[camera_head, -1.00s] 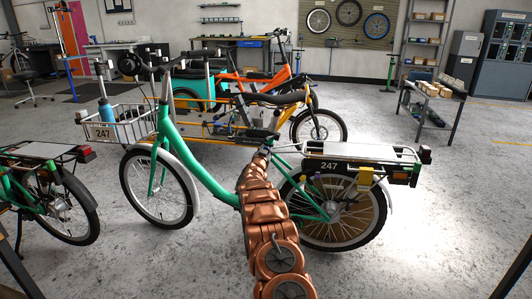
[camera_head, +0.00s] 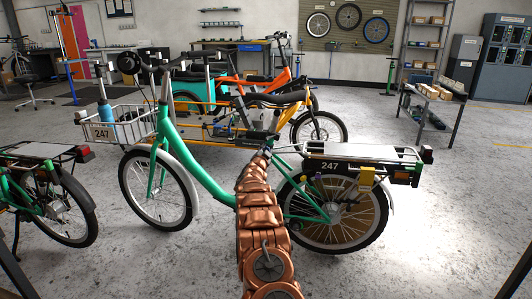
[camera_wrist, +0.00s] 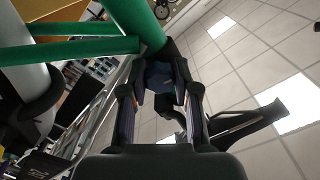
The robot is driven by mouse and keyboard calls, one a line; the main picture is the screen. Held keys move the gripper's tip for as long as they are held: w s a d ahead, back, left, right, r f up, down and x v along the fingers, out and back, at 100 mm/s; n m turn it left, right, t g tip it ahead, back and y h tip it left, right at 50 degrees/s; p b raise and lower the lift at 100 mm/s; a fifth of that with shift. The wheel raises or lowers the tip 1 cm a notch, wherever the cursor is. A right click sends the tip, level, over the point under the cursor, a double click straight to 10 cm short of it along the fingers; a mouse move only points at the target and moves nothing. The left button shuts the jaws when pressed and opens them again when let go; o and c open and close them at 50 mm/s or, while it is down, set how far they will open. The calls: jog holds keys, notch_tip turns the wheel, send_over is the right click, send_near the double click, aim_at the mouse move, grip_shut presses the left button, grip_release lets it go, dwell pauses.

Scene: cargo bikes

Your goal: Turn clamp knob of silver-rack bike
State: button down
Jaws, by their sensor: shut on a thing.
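The green bike with a silver rear rack (camera_head: 360,152) and a number 247 plate stands across the middle of the head view. My arm reaches up to its seat-tube area, where my gripper (camera_head: 262,148) is small and partly hidden by the arm. In the wrist view my gripper (camera_wrist: 160,100) is shut on a dark, bluish clamp knob (camera_wrist: 160,76) just below a green frame tube (camera_wrist: 138,18). The knob sits between both fingers. Its exact shape and turn angle are hard to tell.
A front basket (camera_head: 122,128) holds a blue bottle. Another green bike (camera_head: 45,185) stands close on the left. Orange and yellow cargo bikes (camera_head: 290,85) stand behind. A small bench (camera_head: 432,105) is at the right. The floor at front right is clear.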

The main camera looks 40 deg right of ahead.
jog(key=c, duration=0.9)
grip_release()
jog(key=shift+o, duration=0.2)
jog(key=v, duration=1.2)
